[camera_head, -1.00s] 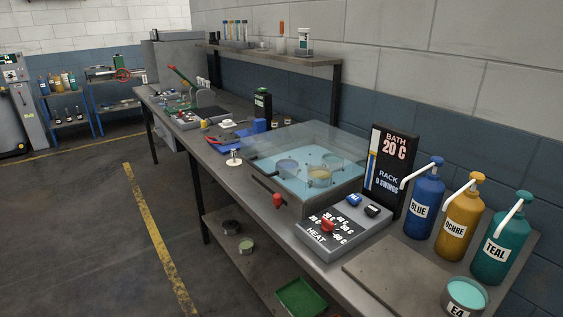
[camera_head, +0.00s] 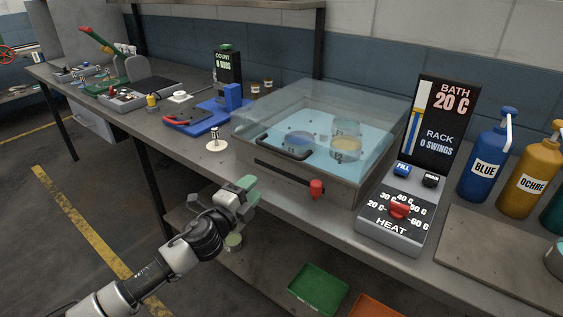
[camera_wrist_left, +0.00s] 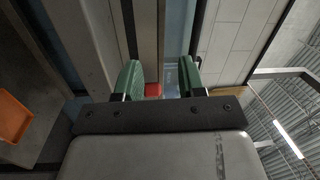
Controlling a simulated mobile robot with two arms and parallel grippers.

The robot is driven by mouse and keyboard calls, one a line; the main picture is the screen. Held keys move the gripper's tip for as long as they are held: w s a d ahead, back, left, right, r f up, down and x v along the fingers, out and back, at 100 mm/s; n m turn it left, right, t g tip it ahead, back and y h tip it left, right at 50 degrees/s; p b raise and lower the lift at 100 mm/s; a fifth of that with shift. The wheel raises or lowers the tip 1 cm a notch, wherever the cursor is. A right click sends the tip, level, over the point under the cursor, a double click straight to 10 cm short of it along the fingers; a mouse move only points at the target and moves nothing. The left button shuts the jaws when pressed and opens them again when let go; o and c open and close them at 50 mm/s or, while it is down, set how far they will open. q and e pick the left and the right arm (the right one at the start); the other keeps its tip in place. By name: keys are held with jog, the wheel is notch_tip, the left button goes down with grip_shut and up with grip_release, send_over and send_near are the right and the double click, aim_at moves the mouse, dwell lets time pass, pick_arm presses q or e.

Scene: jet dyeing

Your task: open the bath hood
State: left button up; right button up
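The bath (camera_head: 305,185) is a grey metal tank on the bench with pale blue liquid inside. Its clear bath hood (camera_head: 345,97) is down over it. A dark bar handle (camera_head: 283,148) sits at the hood's front left. A red knob (camera_head: 316,187) is on the tank's front, and a red patch, likely this knob, shows between my fingers in the left wrist view (camera_wrist_left: 153,90). My left gripper (camera_head: 251,191), with green fingers, is open and empty, in front of the tank and below the handle. In the left wrist view its fingers (camera_wrist_left: 160,78) are apart. My right gripper is not in view.
The heat control box (camera_head: 392,222) and bath display (camera_head: 437,125) stand right of the tank, with dye bottles (camera_head: 486,162) beyond. A small white-topped weight (camera_head: 215,142) stands left of the tank. A green tray (camera_head: 318,289) lies on the lower shelf. Open floor lies at left.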

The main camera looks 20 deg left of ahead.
pick_arm(q)
jog(key=m+h, duration=0.2)
send_near(281, 151)
jog(key=shift+t, duration=0.4)
jog(key=x, duration=0.3)
jog(key=p+x, duration=0.1)
jog(key=x, duration=0.3)
jog(key=f+x, duration=0.1)
jog(key=x, duration=0.2)
jog(key=shift+w, duration=0.45)
grip_shut()
